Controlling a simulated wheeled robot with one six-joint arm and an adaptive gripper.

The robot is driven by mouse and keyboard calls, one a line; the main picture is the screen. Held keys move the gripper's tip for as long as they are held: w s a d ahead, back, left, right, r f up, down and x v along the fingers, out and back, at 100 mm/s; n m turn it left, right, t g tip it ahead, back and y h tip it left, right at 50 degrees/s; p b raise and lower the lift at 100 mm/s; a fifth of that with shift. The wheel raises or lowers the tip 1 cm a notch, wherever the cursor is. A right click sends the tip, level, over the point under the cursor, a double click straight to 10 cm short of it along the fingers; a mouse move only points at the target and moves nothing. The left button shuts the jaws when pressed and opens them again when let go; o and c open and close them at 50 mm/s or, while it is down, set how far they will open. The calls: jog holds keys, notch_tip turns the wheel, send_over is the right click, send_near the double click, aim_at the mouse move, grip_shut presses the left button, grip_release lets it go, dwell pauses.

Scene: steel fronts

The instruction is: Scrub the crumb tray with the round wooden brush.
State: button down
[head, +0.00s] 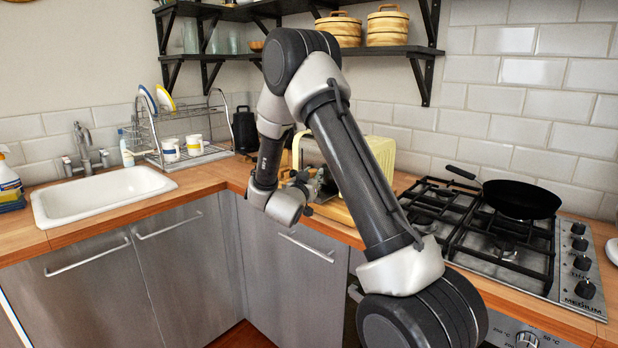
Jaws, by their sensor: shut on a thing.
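My gripper (318,187) is at the back corner counter, in front of the cream toaster (382,150). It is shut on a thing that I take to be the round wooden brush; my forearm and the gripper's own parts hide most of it. A light wooden flat piece (335,212) shows low beside the gripper, partly behind my arm. I cannot make out the crumb tray clearly, nor whether the brush touches it.
A gas hob (470,225) with a black frying pan (521,198) is to the right. A sink (100,195) and a dish rack (185,140) with cups are to the left. Shelves (380,52) hang above my arm. A dark canister (244,130) stands in the corner.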

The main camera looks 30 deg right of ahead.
jog(key=shift+s+d+r, duration=0.1)
jog(key=shift+s+d, duration=0.05)
jog(key=shift+s, duration=0.4)
jog(key=shift+s, duration=0.1)
jog(key=shift+s+d, duration=0.3)
jog(key=shift+s, duration=0.5)
jog(key=shift+s+d, duration=0.3)
jog(key=shift+s, duration=0.45)
jog(key=shift+f, duration=0.2)
jog(key=shift+w+a+r, duration=0.1)
jog(key=shift+w+a, duration=0.2)
jog(key=shift+w, duration=0.55)
jog(key=shift+w+a, duration=0.3)
jog(key=shift+w, duration=0.5)
jog(key=shift+w+a, duration=0.3)
jog(key=shift+w, duration=0.55)
jog(key=shift+w+a, duration=0.25)
jog(key=shift+w, duration=0.55)
